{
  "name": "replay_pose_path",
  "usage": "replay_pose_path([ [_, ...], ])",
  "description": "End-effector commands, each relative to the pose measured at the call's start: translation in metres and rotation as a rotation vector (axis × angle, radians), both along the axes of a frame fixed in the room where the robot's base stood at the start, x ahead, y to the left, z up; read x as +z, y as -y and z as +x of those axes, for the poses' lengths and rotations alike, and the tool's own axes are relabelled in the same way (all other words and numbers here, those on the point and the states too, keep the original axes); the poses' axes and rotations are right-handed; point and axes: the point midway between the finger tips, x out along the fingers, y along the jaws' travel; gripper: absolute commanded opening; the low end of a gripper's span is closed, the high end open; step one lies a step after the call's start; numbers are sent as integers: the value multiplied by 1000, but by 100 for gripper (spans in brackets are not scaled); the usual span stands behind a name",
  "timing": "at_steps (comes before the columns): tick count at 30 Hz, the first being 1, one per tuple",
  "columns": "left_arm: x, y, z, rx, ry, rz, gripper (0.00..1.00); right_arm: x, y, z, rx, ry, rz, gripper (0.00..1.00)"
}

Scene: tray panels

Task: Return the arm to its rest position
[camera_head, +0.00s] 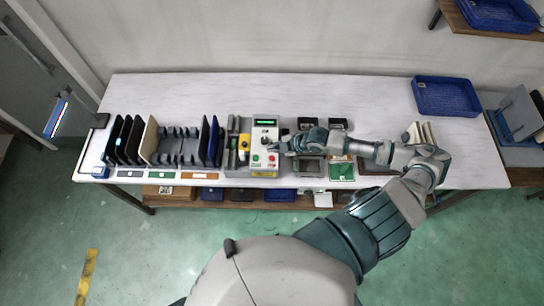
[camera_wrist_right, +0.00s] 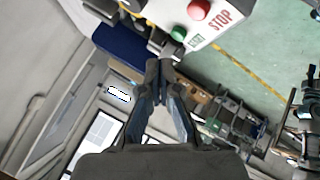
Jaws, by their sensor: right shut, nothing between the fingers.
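My right arm (camera_head: 372,230) reaches in from the lower right, bends at the elbow and stretches left above the table. My right gripper (camera_head: 279,146) is shut and empty, with its tips at the right side of the control box (camera_head: 264,134). In the wrist view the right gripper (camera_wrist_right: 160,68) has its fingertips together, close to the box's green button (camera_wrist_right: 179,33). Whether they touch it I cannot tell. A red button (camera_wrist_right: 200,9) sits beside the word STOP. My left gripper is in neither view.
The white table (camera_head: 380,97) has a rack with dark and beige panels (camera_head: 150,140) at the left. Small dark trays (camera_head: 308,123) and a green board (camera_head: 341,171) lie near my forearm. A blue basket (camera_head: 446,97) stands at the right. The table's back strip is clear.

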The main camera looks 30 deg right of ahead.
Motion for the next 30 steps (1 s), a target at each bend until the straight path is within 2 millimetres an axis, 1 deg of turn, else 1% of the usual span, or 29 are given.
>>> replay_pose_path([
  [16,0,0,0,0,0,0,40,0,0,0,0,0,0,0],
  [18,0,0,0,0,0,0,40,-2,-4,-2,0,-6,3,0],
  [20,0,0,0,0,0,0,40,-6,-14,-8,-4,-23,16,0],
  [23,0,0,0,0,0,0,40,-18,-47,-28,-36,-82,54,0],
  [24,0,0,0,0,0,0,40,-23,-63,-39,-65,-116,72,0],
  [26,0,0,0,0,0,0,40,-28,-84,-56,-140,-172,102,0],
  [27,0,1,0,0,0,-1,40,-30,-93,-67,-207,-209,116,0],
  [30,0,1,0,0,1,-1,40,-33,-101,-89,-390,-292,146,0],
])
